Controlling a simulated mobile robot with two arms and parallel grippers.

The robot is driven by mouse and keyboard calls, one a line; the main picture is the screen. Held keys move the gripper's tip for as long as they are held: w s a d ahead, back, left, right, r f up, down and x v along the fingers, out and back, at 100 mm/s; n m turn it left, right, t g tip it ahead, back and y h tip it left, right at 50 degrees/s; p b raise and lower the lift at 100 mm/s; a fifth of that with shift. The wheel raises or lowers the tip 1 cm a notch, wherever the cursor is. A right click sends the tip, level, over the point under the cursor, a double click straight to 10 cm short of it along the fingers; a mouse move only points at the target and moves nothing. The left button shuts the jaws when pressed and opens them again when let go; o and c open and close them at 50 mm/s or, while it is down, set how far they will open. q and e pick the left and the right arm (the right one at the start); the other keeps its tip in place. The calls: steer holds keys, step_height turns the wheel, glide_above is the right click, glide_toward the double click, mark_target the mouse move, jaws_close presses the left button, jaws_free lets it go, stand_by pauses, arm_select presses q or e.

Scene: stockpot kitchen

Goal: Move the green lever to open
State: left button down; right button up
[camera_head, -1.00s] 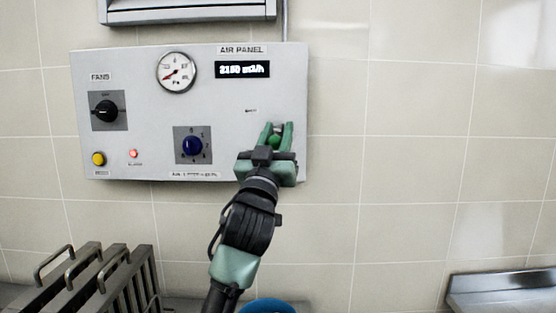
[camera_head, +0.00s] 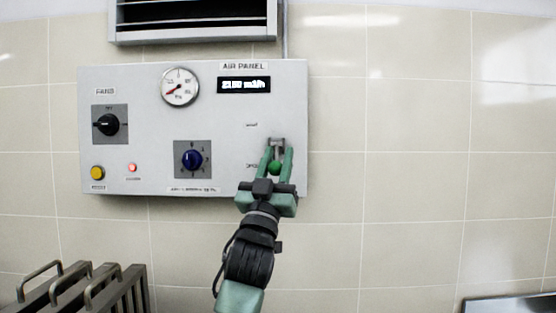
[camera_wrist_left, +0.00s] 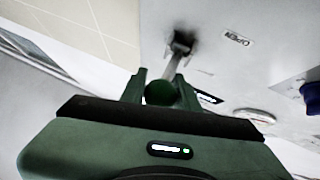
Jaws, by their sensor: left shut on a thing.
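The green lever has a grey stem (camera_head: 278,146) and a round green knob (camera_head: 275,167) at the right end of the grey air panel (camera_head: 230,110). The knob sits lower than the stem's mount, about level with the lower small label, OPEN (camera_head: 252,165). My left gripper (camera_head: 275,158) is shut on the knob from below, one finger on each side. In the left wrist view the knob (camera_wrist_left: 159,92) sits between my fingers (camera_wrist_left: 160,88), and the stem (camera_wrist_left: 173,66) runs to the panel. My right gripper is out of view.
The panel also has a gauge (camera_head: 180,87), a digital readout (camera_head: 243,85), a black fan knob (camera_head: 108,125), a blue knob (camera_head: 192,160) and a yellow button (camera_head: 97,173). Metal racks (camera_head: 90,290) stand lower left. The tiled wall (camera_head: 420,180) at right is bare.

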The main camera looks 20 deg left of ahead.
arm_select(q)
steer(key=shift+w+f, duration=0.25)
steer(key=shift+f, duration=0.2)
steer(key=c, duration=1.3)
jaws_free()
steer(key=shift+c, duration=0.2)
steer(key=shift+o, duration=1.4)
steer(key=shift+s+r, duration=0.1)
steer(key=shift+r, duration=0.05)
steer(key=b+v, duration=0.2)
steer(key=v, duration=0.5)
steer(key=shift+s+f, duration=0.3)
steer(key=shift+s, duration=0.05)
